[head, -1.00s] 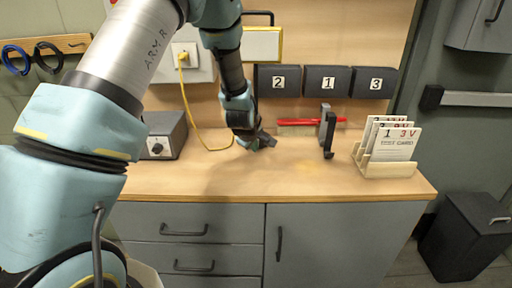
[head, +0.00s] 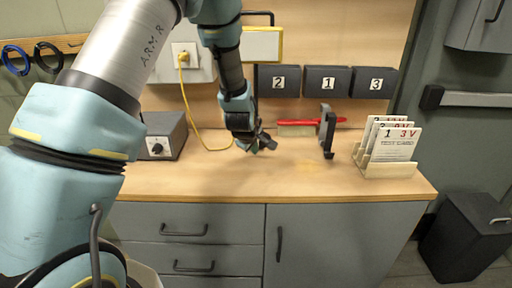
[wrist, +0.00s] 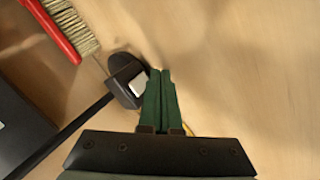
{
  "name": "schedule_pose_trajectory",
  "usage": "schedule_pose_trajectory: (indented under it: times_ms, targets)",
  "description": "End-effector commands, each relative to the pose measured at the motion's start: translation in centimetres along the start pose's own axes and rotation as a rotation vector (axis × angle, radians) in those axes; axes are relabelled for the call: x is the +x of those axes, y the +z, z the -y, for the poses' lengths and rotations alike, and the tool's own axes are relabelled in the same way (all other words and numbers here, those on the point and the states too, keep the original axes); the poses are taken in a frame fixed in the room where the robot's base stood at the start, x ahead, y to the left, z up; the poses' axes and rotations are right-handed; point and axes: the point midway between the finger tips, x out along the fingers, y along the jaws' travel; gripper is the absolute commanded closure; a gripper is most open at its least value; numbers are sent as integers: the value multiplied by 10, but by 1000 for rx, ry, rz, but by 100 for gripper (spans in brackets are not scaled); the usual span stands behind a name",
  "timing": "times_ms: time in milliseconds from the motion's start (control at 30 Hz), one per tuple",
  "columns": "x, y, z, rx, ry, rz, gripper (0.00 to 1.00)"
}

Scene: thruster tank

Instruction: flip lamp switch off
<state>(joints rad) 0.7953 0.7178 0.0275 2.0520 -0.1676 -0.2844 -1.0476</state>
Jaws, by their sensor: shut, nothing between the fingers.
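My gripper (head: 264,142) is low over the middle of the workbench, left of the dark upright stand (head: 328,132). In the wrist view its two green fingers (wrist: 160,74) are pressed together with nothing between them. Just left of the fingertips is a black rounded piece (wrist: 119,66) with a pale square patch (wrist: 138,85) and a thin black rod leading to the lower left. It may be the lamp with its switch, but I cannot tell for sure. I cannot tell whether the fingertips touch it, nor which way any switch is set.
A red brush (head: 312,122) lies at the back of the wooden bench top (head: 230,185). Black numbered boxes (head: 327,81) hang above. A card rack (head: 390,171) stands at the right. A grey box with a knob (head: 163,138) and a yellow cable (head: 190,110) are at the left.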

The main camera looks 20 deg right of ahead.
Motion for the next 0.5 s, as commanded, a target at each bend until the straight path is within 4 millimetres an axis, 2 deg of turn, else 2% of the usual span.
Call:
schedule_pose_trajectory:
  times_ms: [500]
  targets:
    - [-31, 24, 23, 1, 0, 1, 100]
